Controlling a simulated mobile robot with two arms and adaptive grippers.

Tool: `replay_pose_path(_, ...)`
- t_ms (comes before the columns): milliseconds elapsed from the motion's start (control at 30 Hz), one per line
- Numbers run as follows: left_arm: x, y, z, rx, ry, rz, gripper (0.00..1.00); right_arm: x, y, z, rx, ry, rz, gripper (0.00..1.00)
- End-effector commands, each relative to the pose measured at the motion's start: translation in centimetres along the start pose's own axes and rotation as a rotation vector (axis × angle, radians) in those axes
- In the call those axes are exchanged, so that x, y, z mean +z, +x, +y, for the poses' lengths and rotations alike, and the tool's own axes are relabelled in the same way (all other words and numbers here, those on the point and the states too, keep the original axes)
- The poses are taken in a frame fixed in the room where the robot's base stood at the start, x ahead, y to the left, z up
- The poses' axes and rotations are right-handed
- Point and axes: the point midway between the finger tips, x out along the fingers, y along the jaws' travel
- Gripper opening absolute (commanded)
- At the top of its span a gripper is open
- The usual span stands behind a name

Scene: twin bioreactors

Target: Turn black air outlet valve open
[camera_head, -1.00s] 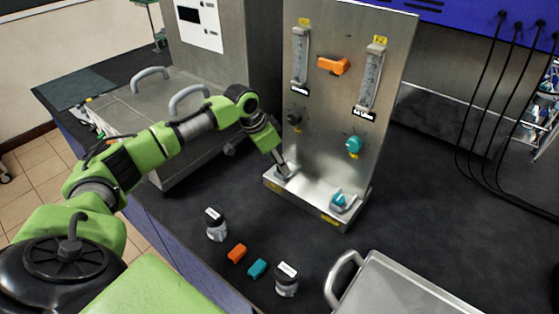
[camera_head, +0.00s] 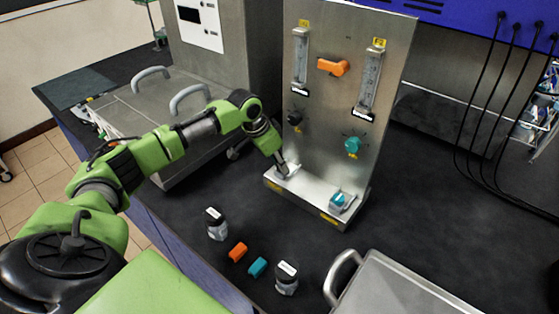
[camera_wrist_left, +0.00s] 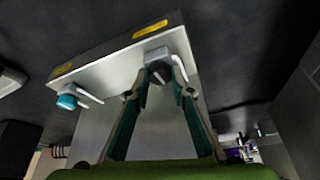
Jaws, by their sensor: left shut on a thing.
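A steel panel (camera_head: 325,120) stands on the dark bench with a ledge at its foot. My left gripper (camera_head: 282,170) reaches down to the left end of this ledge. In the left wrist view its fingers (camera_wrist_left: 160,78) are closed around the black air outlet valve (camera_wrist_left: 158,70), which sits on a grey block. In the head view the gripper hides most of this valve. A teal outlet valve (camera_head: 339,199) sits at the right end of the ledge; it also shows in the left wrist view (camera_wrist_left: 67,101). My right gripper is in neither view.
The panel also carries a black knob (camera_head: 295,117), a teal knob (camera_head: 353,144), an orange handle (camera_head: 333,67) and two flow tubes. Two small jars, an orange piece (camera_head: 238,249) and a teal piece (camera_head: 258,267) lie in front. A metal lid with a handle (camera_head: 343,272) is at the lower right.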

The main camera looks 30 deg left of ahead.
Motion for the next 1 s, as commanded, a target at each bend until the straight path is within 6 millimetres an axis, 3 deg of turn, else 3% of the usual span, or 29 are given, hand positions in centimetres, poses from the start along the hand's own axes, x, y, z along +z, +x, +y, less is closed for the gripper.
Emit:
replay_pose_path(600,-0.4,-0.6,0.6,-0.192,-0.471,-0.002,0.0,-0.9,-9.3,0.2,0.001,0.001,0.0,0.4)
replay_pose_path(1000,-0.5,0.0,0.8,-0.337,-0.824,0.0,0.0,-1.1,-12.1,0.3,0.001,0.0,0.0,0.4)
